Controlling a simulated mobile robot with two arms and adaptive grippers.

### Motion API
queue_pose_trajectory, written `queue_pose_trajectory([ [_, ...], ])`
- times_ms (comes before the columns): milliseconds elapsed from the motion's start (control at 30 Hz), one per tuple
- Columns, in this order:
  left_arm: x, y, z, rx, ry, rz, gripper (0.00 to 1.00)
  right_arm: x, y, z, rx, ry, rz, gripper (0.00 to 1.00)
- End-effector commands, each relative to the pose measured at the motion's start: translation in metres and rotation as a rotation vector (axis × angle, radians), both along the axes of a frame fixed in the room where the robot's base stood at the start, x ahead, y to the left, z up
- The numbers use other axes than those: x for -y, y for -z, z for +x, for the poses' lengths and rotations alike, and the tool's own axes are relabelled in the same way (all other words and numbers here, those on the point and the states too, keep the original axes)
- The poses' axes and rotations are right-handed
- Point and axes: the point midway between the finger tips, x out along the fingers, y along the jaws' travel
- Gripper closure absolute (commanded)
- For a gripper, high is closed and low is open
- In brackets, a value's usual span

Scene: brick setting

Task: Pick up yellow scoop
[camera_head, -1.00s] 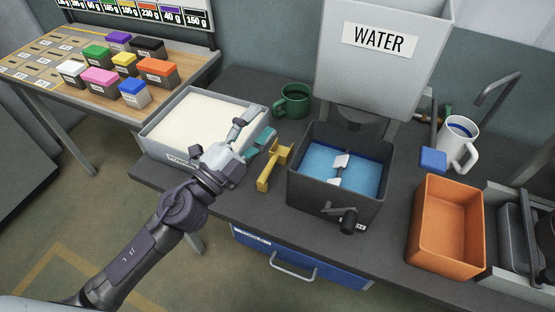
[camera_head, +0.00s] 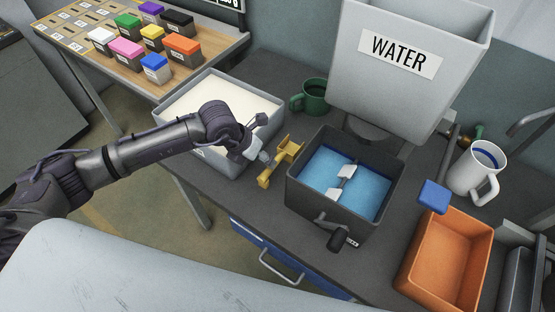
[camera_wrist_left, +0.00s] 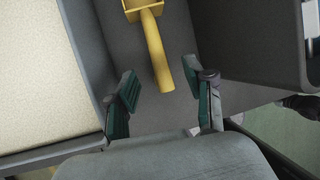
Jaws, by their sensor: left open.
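The yellow scoop (camera_head: 280,161) lies on the dark table between the tray of pale powder (camera_head: 187,92) and the dark bin with blue liquid (camera_head: 374,215). My left gripper (camera_head: 266,146) is at the powder tray's right edge, just left of the scoop. In the left wrist view the gripper (camera_wrist_left: 165,97) is open. The scoop's yellow handle (camera_wrist_left: 156,52) points down between its two teal-padded fingers, its end near the fingertips, with gaps on both sides. The scoop's head is cut off by the top edge. My right gripper is not in view.
A green mug (camera_head: 311,97) stands behind the scoop. A white water container (camera_head: 394,88) is behind the bin. A side table holds several colored blocks.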

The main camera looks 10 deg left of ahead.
Motion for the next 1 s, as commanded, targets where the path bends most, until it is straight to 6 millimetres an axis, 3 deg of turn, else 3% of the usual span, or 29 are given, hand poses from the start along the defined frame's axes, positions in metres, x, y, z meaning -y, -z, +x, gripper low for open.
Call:
queue_pose_trajectory([
  [33,0.004,0.006,0.003,-0.002,0.0,-0.003,0.47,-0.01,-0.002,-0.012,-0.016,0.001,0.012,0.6],
  [167,0.008,0.019,0.007,0.0,0.001,-0.003,0.47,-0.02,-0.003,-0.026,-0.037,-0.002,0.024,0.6],
  [333,0.01,0.028,0.01,-0.001,0.001,-0.003,0.47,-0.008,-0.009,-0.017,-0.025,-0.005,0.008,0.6],
  [500,0.011,0.05,0.018,-0.002,0.0,-0.003,0.47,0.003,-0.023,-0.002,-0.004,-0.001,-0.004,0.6],
  [700,0.017,0.07,0.024,0.0,0.001,-0.004,0.47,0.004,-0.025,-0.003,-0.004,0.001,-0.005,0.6],
  [933,0.017,0.071,0.025,0.001,0.002,-0.004,0.47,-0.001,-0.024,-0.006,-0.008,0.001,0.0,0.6],
  [1000,0.017,0.071,0.025,0.001,0.002,-0.004,0.57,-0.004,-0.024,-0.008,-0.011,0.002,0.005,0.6],
])
